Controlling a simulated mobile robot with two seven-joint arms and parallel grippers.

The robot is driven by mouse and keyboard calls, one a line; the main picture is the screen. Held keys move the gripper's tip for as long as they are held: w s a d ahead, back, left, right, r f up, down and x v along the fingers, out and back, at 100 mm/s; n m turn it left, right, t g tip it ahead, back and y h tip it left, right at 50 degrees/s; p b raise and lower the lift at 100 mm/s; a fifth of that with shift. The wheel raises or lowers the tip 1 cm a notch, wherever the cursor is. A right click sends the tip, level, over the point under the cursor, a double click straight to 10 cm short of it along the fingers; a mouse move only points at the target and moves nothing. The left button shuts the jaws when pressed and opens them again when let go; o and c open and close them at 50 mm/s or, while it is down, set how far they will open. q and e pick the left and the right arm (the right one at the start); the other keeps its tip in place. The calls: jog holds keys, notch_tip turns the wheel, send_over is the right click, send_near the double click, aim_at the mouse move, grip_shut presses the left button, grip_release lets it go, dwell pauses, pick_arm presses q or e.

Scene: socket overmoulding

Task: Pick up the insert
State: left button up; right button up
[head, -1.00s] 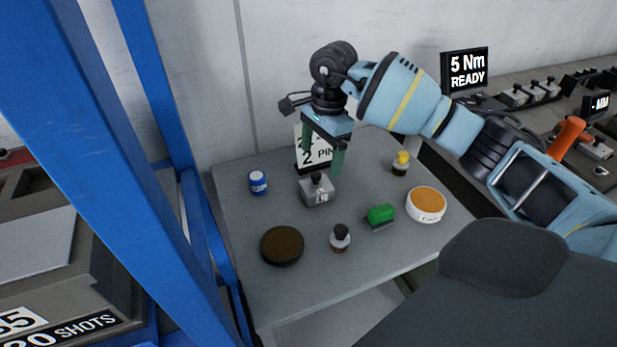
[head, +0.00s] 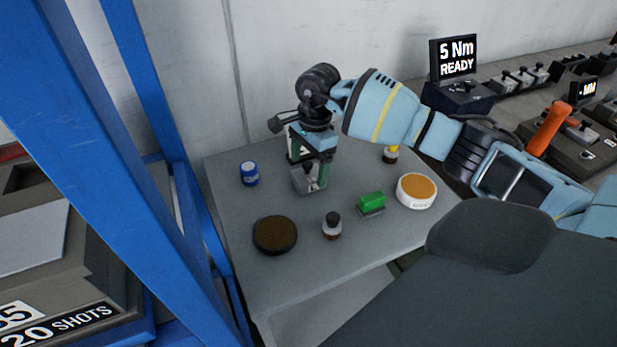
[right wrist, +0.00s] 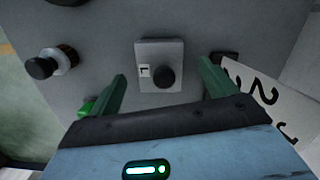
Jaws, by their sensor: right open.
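The insert looks to be the grey metal block with a black knob (head: 310,181) on the grey table. It also shows in the right wrist view (right wrist: 153,53), where its top carries a small white mark beside the round black knob. My right gripper (head: 313,170) is over the block, pointing down, with its green fingers apart. In the right wrist view the open fingers (right wrist: 163,82) stand to either side of the block's near end, with nothing held. My left gripper is not in view.
A number card (right wrist: 262,92) stands close beside the gripper. A blue frame (head: 130,180) rises left.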

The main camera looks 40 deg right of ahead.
jog(key=shift+a+f, duration=0.15)
jog(key=shift+f, duration=0.5)
jog(key=shift+r, duration=0.1)
jog(key=c, duration=1.6)
